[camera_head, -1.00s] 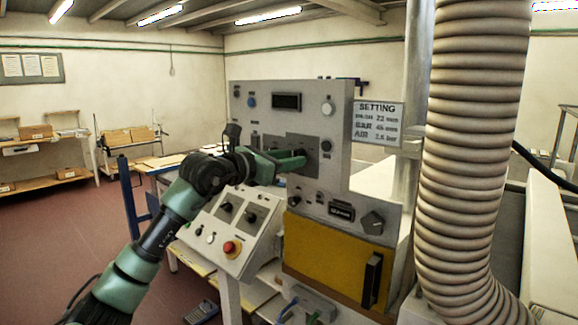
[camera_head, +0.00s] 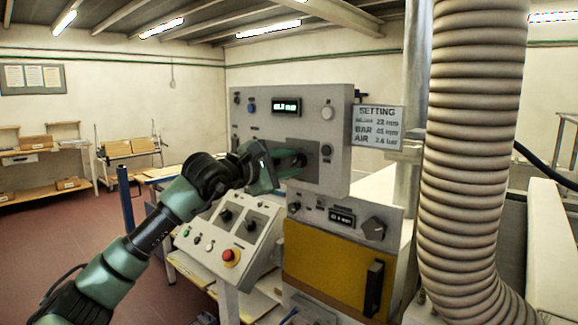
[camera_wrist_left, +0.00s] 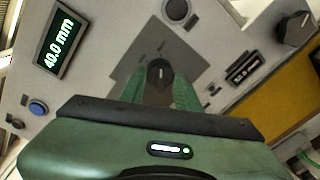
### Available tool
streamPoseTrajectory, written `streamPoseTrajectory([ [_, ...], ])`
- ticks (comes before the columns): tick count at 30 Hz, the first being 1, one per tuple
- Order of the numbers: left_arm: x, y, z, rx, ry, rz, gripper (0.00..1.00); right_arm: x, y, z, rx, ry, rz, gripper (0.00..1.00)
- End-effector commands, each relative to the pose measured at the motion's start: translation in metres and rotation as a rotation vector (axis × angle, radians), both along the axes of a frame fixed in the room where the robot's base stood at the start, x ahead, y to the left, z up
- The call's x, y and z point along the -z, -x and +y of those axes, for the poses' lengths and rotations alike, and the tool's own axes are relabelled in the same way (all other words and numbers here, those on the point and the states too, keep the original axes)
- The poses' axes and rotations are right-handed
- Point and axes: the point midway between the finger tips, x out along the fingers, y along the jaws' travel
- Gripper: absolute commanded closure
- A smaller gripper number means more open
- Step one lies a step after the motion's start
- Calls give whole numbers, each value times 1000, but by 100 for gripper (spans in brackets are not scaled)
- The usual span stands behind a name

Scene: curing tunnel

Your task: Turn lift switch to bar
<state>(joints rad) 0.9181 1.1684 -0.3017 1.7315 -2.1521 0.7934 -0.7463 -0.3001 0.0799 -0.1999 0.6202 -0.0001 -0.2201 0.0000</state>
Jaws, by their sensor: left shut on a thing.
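The tall grey control panel (camera_head: 240,125) stands in front of me. On it is a darker grey plate (camera_wrist_left: 128,72) carrying a small dark rotary switch (camera_wrist_left: 160,71); its label is not readable, so I cannot confirm it is the lift switch. My left gripper (camera_head: 297,160) reaches the panel from the left, its green fingers on either side of that switch and shut on it. The fingers largely hide the switch in the head view. The upper display (camera_head: 286,106) is lit; the wrist view shows it reading 40.0 mm. My right gripper is out of view.
A setting sign (camera_head: 377,127) hangs right of the panel. Below are a sloped console with a red button (camera_head: 231,254), a lit lower display (camera_head: 341,217), a dark knob (camera_head: 374,228) and a yellow door (camera_head: 325,262). A thick ribbed hose (camera_head: 470,150) blocks the right.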

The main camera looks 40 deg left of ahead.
Motion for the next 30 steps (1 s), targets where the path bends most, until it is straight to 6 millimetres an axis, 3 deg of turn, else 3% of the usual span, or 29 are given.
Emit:
streamPoseTrajectory([
  [9,2,0,-1,1,-103,-4,100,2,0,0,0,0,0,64],
  [24,2,0,-1,1,-118,-5,100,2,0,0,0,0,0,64],
  [25,2,0,-1,1,-118,-5,59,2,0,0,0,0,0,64],
  [27,2,0,-1,1,-118,-5,46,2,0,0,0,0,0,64],
  [30,1,0,-1,1,-117,-6,46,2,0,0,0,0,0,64],
])
